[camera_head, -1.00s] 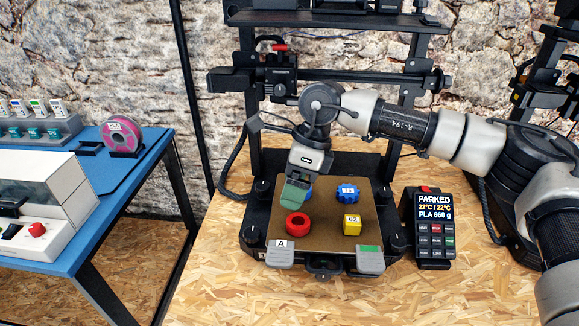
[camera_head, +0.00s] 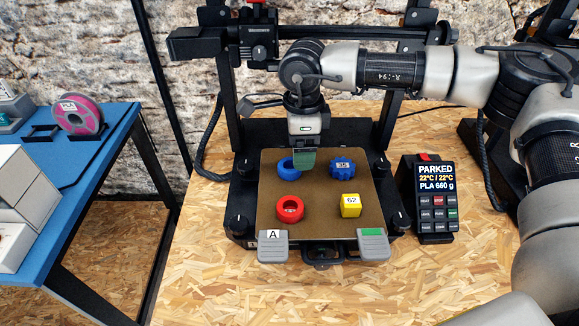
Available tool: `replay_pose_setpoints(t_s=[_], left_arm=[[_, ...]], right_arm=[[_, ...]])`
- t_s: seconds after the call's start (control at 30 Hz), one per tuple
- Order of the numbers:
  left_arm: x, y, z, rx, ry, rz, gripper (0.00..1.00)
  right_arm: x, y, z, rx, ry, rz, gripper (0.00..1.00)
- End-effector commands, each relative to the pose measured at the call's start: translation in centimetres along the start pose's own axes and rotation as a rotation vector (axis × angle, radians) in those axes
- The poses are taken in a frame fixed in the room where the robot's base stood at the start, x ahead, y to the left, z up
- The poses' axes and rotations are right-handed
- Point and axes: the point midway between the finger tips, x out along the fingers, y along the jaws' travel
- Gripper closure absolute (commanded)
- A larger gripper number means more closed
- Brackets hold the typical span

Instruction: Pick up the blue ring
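The blue ring (camera_head: 286,174) lies on the brown print bed (camera_head: 325,187), back left. My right arm comes in from the right, and its gripper (camera_head: 304,160) points down at the ring's right side, covering a little of it. The green fingers overlap in this view, so I cannot tell their opening or whether they touch the ring. The ring appears to rest on the bed. My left gripper is not in view.
A blue gear-like part (camera_head: 342,168), a red ring (camera_head: 290,209) and a yellow cube (camera_head: 350,205) share the bed. Grey clips (camera_head: 273,246) sit at its front edge. The printer's gantry (camera_head: 350,33) stands behind. A control panel (camera_head: 436,200) reading PARKED stands right.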

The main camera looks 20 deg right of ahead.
Motion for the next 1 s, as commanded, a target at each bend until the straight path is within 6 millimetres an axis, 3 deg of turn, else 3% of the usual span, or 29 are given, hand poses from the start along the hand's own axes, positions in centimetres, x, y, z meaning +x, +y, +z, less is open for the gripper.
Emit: replay_pose_setpoints(t_s=[0.3,0.6,0.93,1.0], left_arm=[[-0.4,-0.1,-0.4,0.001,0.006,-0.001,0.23],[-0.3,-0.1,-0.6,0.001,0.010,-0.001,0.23],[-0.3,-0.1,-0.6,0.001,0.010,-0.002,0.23],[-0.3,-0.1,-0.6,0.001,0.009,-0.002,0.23]], right_arm=[[4.3,0.5,-0.1,-0.001,0.001,0.003,0.17],[4.7,0.5,-0.1,0.000,0.000,0.001,0.19],[4.7,0.5,-0.1,0.000,0.000,0.001,0.69],[4.7,0.5,-0.1,0.000,0.000,0.001,0.70]])
